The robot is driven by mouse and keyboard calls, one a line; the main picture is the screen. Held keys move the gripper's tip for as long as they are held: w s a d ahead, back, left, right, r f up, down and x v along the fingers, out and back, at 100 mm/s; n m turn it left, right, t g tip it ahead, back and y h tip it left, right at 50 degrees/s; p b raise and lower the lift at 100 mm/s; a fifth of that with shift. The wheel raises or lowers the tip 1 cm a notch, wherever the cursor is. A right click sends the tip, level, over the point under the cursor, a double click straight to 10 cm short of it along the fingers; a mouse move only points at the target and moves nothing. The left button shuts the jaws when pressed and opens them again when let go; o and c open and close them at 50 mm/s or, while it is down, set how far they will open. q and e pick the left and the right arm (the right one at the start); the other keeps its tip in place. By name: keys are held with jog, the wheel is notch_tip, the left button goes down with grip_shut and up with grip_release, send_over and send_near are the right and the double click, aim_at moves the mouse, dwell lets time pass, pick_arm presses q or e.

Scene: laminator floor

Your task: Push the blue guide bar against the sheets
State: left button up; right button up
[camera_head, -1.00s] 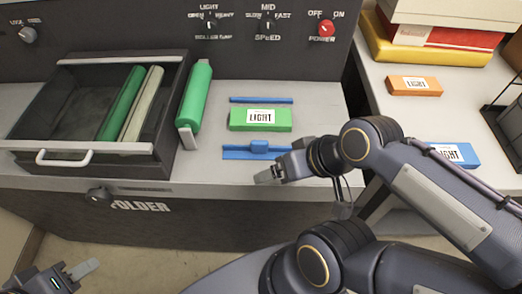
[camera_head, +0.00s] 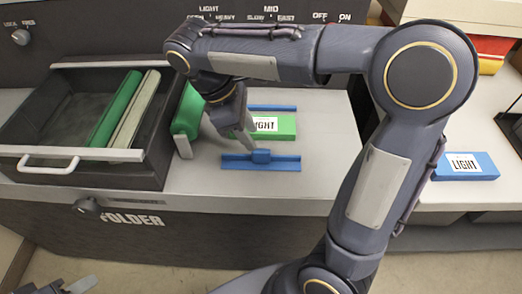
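The blue guide bar (camera_head: 285,164) with a raised block lies on the grey worktop, in front of a green pack labelled LIGHT (camera_head: 285,127). A narrow strip of worktop shows between them. A second, thinner blue bar (camera_head: 284,108) lies behind the pack. My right gripper (camera_head: 247,146) points down in front of the pack's left part, its tip just behind and left of the raised block; contact is unclear. Its fingers overlap, so its opening cannot be told. My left gripper (camera_head: 80,286) is partly cut off at the bottom left edge.
An open dark tray (camera_head: 78,177) with a green and a beige roll stands at left. A green roller (camera_head: 187,118) is beside it. My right arm hides much of the control panel and right side.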

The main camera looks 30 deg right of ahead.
aim_at(261, 150)
jog(key=b+x, duration=0.1)
jog(key=x, duration=0.6)
grip_shut()
